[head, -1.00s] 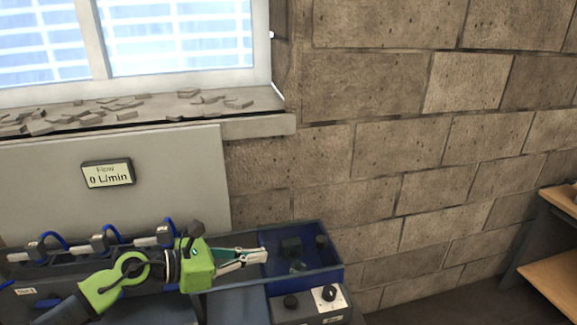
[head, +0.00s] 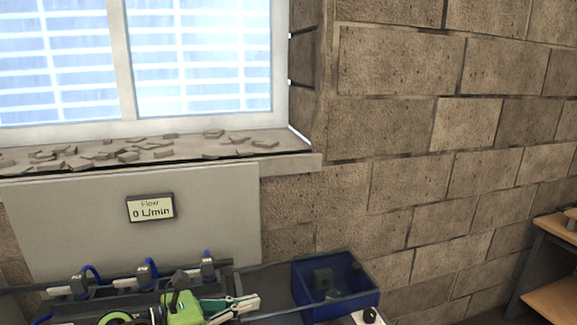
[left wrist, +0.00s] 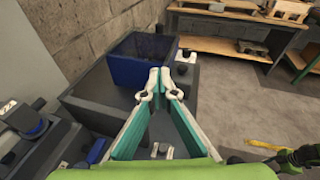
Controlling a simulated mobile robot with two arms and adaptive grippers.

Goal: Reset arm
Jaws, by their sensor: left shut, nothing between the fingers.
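My left gripper (head: 252,303) is low in the head view, its arm mostly cut off by the bottom edge. Its fingers are shut with nothing between them. The tips point right, towards a blue bin (head: 362,301), and stand apart from it. In the left wrist view the teal and white fingers (left wrist: 167,76) come together in front of the blue bin (left wrist: 128,70). My right gripper is not seen.
A panel under the window carries a flow display (head: 151,208) reading 0 L/min. Several dark fittings with blue hoses (head: 148,268) line the bench left of the gripper. A wooden-topped workbench (left wrist: 235,43) stands farther off, with open floor before it.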

